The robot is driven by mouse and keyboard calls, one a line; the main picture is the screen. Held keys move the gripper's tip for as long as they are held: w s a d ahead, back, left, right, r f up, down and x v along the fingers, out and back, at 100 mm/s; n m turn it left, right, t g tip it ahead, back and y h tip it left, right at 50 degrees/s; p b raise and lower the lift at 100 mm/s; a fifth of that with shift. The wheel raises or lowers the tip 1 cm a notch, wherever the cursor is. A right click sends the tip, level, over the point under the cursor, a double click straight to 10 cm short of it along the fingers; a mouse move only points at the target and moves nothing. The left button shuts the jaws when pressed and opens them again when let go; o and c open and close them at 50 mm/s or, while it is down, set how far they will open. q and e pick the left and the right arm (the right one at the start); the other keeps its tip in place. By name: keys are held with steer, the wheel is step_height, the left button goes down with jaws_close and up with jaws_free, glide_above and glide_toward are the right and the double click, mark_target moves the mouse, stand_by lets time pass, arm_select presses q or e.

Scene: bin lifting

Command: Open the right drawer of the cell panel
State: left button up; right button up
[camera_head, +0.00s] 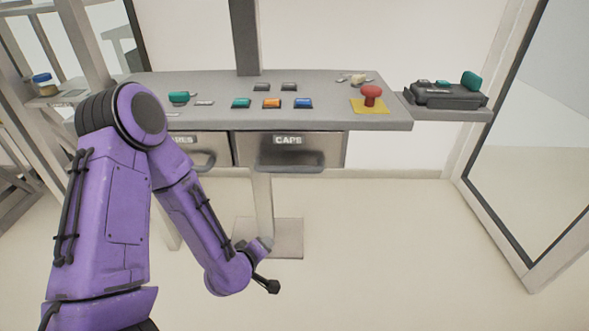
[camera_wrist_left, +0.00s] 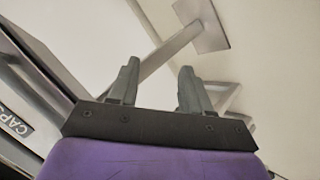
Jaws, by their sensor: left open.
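The right drawer (camera_head: 333,150) of the cell panel is labelled CAPS and has a dark bar handle (camera_head: 290,168). Its front looks level with the left drawer (camera_head: 218,143), so it appears closed. The CAPS label (camera_wrist_left: 15,122) also shows at the left edge of the left wrist view. My left gripper (camera_head: 265,283) is below the drawers, low and a little left of the CAPS handle, apart from it. In the left wrist view its two fingers (camera_wrist_left: 158,88) are spread with nothing between them. My right gripper is not in view.
The panel top (camera_head: 340,118) holds several coloured buttons and a red mushroom button (camera_head: 371,95). A side shelf (camera_head: 455,113) with a dark device stands at right. The panel's post and floor plate (camera_head: 285,240) are behind my left gripper. Floor at right is clear.

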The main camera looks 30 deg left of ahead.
mark_target(288, 172)
arm_select(q)
steer(key=w+a+r+n+t, duration=0.1)
steer(key=w+r+n+t, duration=0.25)
steer(key=r, duration=0.45)
steer(key=w+r+n+t, duration=0.3)
steer(key=w+r, duration=0.1)
steer(key=r, duration=0.4)
steer(key=b+x, duration=0.2)
steer(key=x, duration=0.8)
steer(key=shift+w+d+f, duration=0.1)
steer(key=shift+w, duration=0.35)
jaws_close()
